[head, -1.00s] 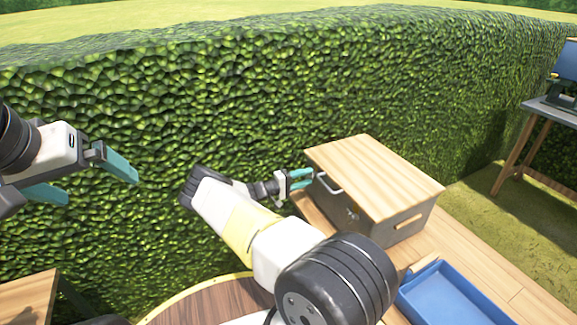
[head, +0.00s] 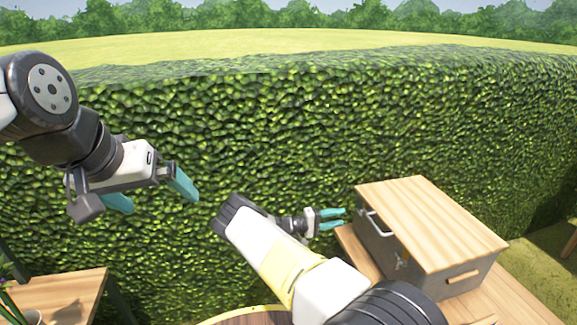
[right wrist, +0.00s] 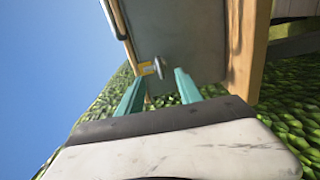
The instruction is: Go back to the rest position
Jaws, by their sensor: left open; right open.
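My left gripper (head: 150,194) is at the upper left in the head view, in front of the hedge. Its teal fingers are spread and empty. My right gripper (head: 332,219) is near the middle of the head view, just left of the grey box with the wooden lid (head: 430,225). Its teal fingers are apart with nothing between them. In the right wrist view its fingers (right wrist: 158,95) point toward the grey face of the box (right wrist: 185,50), which carries a small latch (right wrist: 150,68). I cannot tell the exact gap to the box.
The box stands on a wooden table (head: 510,297) at the right. Another wooden table (head: 75,290) is at the lower left, with a potted plant (head: 28,315) at its edge. A round wooden top (head: 250,317) shows at the bottom. The tall hedge (head: 300,130) runs behind everything.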

